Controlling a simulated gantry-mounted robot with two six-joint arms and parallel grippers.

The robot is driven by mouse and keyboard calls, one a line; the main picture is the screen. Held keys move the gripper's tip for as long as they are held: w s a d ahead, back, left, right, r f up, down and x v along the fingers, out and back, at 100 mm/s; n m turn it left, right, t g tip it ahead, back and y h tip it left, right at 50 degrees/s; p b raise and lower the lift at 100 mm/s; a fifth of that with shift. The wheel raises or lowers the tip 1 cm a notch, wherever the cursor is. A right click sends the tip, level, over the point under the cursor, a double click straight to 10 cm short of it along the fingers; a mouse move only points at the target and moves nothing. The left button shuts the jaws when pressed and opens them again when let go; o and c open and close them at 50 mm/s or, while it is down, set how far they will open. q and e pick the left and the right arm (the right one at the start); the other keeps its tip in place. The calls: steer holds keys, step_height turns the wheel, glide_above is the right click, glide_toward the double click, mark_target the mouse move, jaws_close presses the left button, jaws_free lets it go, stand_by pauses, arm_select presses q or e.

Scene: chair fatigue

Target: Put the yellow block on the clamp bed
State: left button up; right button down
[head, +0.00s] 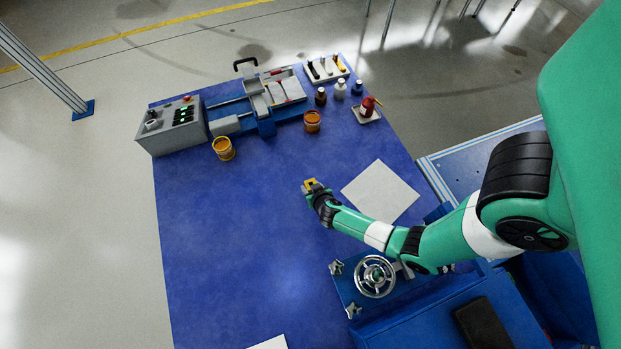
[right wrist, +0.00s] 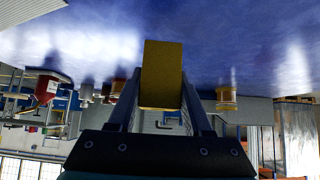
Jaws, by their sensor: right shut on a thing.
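The yellow block (right wrist: 161,75) is held between the two fingers of my right gripper (right wrist: 160,105) in the right wrist view. In the head view the block (head: 309,184) shows as a small yellow piece at the tip of my right gripper (head: 313,189), over the middle of the blue table. I cannot tell its exact height above the table. The clamp bed (head: 275,92) appears to be the grey and blue fixture with rails at the back of the table, well apart from the block. My left gripper is not in view.
A grey control box (head: 171,125) stands at the back left. Two orange tins (head: 223,149) (head: 312,121) stand in front of the fixture. A white sheet (head: 380,190) and handwheel (head: 375,276) lie nearer.

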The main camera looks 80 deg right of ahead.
step_height(320, 180, down, 4)
steer(key=b, duration=0.3)
steer(key=shift+r+b, duration=0.1)
steer(key=shift+b, duration=0.2)
steer(key=shift+r, duration=0.15)
steer(key=shift+w, duration=0.1)
steer(key=shift+c, duration=1.6)
jaws_free()
